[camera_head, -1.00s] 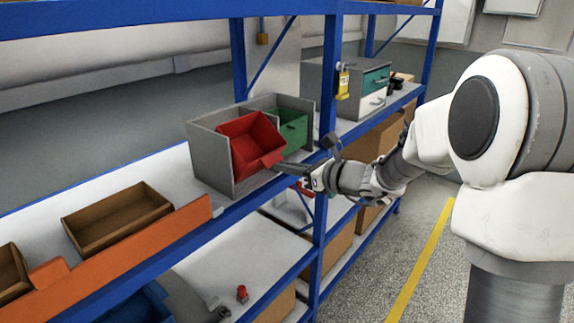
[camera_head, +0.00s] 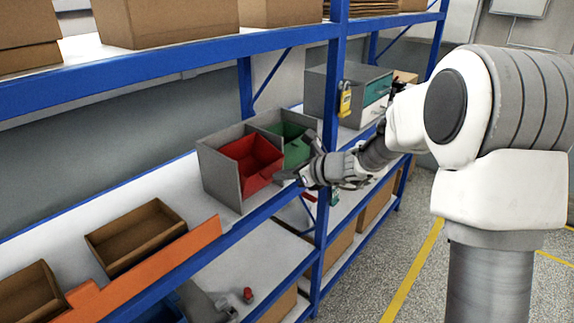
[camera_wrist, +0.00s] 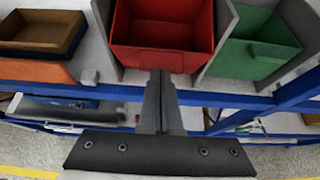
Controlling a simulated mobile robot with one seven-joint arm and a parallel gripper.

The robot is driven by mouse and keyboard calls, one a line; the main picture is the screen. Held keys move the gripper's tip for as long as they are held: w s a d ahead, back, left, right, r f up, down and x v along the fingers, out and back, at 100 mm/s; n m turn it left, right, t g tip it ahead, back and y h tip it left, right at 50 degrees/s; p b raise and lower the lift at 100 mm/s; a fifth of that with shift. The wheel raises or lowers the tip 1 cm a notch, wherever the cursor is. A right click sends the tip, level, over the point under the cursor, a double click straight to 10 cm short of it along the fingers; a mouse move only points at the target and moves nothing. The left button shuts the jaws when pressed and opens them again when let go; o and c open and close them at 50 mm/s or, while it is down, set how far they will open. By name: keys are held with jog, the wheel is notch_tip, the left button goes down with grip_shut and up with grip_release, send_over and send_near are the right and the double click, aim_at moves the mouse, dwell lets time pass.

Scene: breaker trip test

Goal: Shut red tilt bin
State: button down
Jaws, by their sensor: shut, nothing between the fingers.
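The red tilt bin (camera_head: 252,164) sits in the left compartment of a grey two-bay housing (camera_head: 222,178) on the shelf. It is tipped outward, with its open top showing. In the wrist view the red bin (camera_wrist: 163,30) is straight ahead, its front face toward me. My gripper (camera_head: 284,175) is shut and empty, at the front of the red bin. In the wrist view its closed fingertips (camera_wrist: 160,74) overlap the bin's lower front edge; I cannot tell whether they touch it.
A green bin (camera_head: 296,146) is in the right compartment, also tipped out. Brown trays (camera_head: 135,236) stand behind an orange strip on the left. A grey drawer cabinet (camera_head: 318,90) is farther right.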

aim_at(274, 163)
jog(key=shift+w+a+r+p, duration=0.25)
jog(key=shift+a+r+p, duration=0.15)
jog(key=shift+r+p, duration=0.2)
jog(key=shift+w+a+r+p, duration=0.45)
jog(key=shift+w+a+p, duration=0.15)
jog(key=shift+w+a, duration=0.2)
jog(key=shift+a, duration=0.1)
